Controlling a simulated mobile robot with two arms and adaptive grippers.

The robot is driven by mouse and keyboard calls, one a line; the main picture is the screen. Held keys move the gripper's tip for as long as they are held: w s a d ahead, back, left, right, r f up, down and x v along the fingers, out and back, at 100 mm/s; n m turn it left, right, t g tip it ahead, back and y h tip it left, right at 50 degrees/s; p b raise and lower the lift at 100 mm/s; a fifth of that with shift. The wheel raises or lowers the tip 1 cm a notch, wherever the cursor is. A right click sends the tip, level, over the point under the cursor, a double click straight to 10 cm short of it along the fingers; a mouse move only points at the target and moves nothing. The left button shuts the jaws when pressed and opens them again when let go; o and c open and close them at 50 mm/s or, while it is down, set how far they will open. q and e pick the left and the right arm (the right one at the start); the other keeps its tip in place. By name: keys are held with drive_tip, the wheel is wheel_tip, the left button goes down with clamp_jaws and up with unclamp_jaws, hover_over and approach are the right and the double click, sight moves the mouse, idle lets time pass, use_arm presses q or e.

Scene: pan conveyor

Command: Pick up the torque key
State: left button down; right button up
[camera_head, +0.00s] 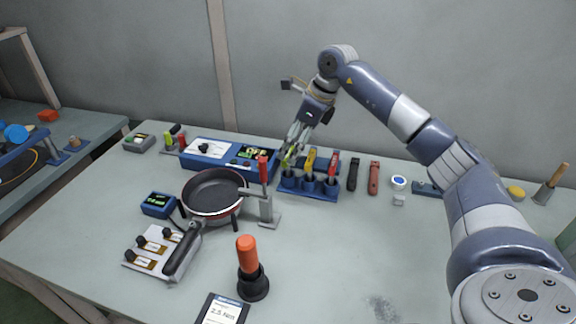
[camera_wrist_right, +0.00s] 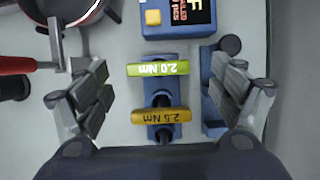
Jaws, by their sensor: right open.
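A blue rack (camera_head: 305,191) near the back of the table holds upright torque keys. In it stand a green key (camera_head: 287,161), a yellow key (camera_head: 310,160) and a red key (camera_head: 333,172). In the right wrist view the green key's label (camera_wrist_right: 158,69) reads 2.0 Nm and the yellow-orange key's label (camera_wrist_right: 161,116) reads 2.5 Nm. My right gripper (camera_head: 296,146) is open above the rack, its fingers on either side of these two keys and apart from them. A card (camera_head: 223,311) at the front edge reads 2.5 Nm. My left gripper is not in view.
A pan (camera_head: 212,192) sits left of the rack, near a red-handled clamp (camera_head: 265,190). A blue display box (camera_head: 228,153) stands behind. An orange-handled tool (camera_head: 249,265) stands in front. The front right table is clear.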

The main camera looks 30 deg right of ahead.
sight(289, 153)
drive_tip(key=x, duration=0.3)
drive_tip(key=shift+a+f, duration=0.15)
drive_tip(key=shift+f, duration=0.3)
drive_tip(key=c, duration=1.3)
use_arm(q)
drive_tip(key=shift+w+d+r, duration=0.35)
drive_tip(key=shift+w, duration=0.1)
use_arm(e)
drive_tip(key=shift+o, duration=0.2)
drive_tip(key=shift+r, duration=0.15)
drive_tip(key=shift+r, duration=0.25)
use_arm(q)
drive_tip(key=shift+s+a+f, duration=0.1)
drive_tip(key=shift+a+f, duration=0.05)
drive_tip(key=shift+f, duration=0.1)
use_arm(e)
wheel_tip(289, 153, up, 9)
drive_tip(key=shift+r, duration=0.2)
